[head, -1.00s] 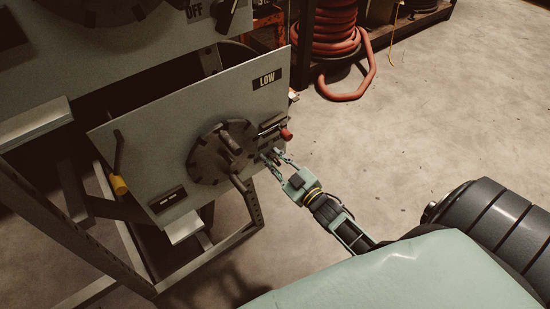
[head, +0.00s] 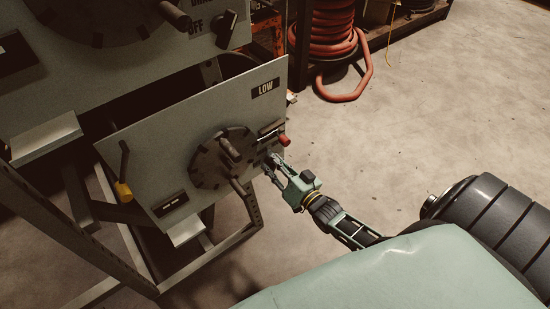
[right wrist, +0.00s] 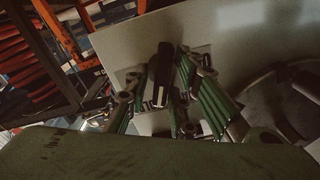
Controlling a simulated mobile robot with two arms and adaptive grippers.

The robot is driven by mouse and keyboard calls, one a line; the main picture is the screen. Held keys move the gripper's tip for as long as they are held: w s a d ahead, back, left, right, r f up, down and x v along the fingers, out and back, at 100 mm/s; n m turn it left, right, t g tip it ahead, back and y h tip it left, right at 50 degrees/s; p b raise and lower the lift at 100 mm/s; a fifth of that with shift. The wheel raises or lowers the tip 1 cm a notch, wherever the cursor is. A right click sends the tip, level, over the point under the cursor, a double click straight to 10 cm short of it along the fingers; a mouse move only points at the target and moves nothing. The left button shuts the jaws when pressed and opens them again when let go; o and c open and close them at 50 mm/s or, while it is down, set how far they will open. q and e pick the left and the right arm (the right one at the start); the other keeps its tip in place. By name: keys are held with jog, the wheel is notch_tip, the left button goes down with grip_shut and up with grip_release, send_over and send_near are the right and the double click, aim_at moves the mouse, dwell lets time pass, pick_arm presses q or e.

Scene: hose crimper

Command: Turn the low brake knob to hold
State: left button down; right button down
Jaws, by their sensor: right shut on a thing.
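The grey LOW panel (head: 200,130) stands tilted in the head view, with its LOW label (head: 266,89) at the top right. My right gripper (head: 272,168) is at the panel's lower right, just below the red-tipped lever (head: 284,140). In the right wrist view, the dark low brake knob (right wrist: 163,72) stands between the green fingers of my right gripper (right wrist: 160,98), which are shut on it. The fingers hide most of the knob in the head view. Lettering behind it is partly covered, so I cannot read its setting. My left gripper is out of view.
A large dark wheel with a handle (head: 222,158) sits left of my right gripper. A yellow-tipped lever (head: 124,190) is at the panel's left. An upper panel (head: 120,75) overhangs it. A red hose coil (head: 326,45) stands behind; the floor at right is clear.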

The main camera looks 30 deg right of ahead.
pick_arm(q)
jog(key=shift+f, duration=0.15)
pick_arm(e)
jog(key=shift+s+a+f+m, duration=0.1)
jog(key=shift+m, duration=0.5)
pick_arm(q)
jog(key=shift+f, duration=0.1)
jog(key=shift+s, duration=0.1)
pick_arm(e)
jog(key=c, duration=1.8)
grip_release()
jog(key=s+d, duration=0.1)
jog(key=s, duration=1.1)
jog(key=shift+w+a, duration=0.1)
